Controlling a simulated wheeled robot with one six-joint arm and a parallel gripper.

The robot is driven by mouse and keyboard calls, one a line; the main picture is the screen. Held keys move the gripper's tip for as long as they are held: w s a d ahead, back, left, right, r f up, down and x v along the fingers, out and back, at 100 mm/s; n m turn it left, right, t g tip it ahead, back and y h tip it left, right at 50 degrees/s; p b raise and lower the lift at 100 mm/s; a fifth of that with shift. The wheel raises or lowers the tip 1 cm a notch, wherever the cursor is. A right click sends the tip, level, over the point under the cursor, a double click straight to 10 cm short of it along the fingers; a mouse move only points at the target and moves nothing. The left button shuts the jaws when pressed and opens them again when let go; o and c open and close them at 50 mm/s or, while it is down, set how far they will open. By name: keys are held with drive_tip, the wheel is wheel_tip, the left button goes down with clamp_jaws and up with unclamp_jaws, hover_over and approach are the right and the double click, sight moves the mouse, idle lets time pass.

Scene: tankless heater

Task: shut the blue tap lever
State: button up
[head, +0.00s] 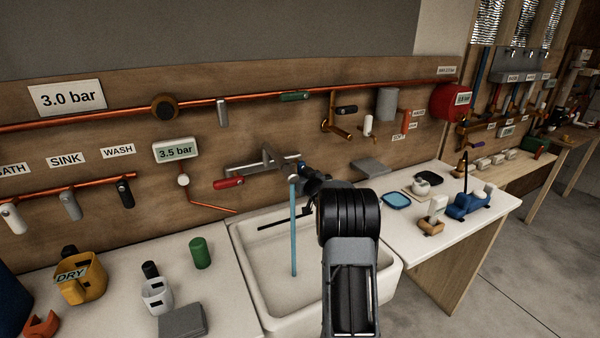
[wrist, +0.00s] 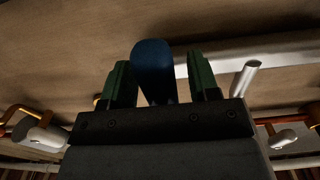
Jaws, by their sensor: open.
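The blue tap lever (wrist: 153,70) stands between the two green fingers of my gripper (wrist: 160,72) in the wrist view. The fingers are open around it. A gap shows on its right side; on its left it looks very close to the finger, and I cannot tell if they touch. In the head view the tap (head: 265,161) sits on the board above the sink, with a red lever (head: 229,183) at its left end. A blue stream of water (head: 293,230) runs from the spout. My gripper (head: 313,178) is at the tap's right end, mostly hidden by my arm.
The white sink (head: 250,262) lies below the tap. Copper pipes (head: 230,102) run along the board above. A yellow jug (head: 82,278), a white mug (head: 157,296) and a green cylinder (head: 200,252) stand on the left counter. A blue dish (head: 397,200) lies on the right counter.

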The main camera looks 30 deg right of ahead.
drive_tip(key=shift+w, duration=0.5)
drive_tip(key=shift+c, duration=0.2)
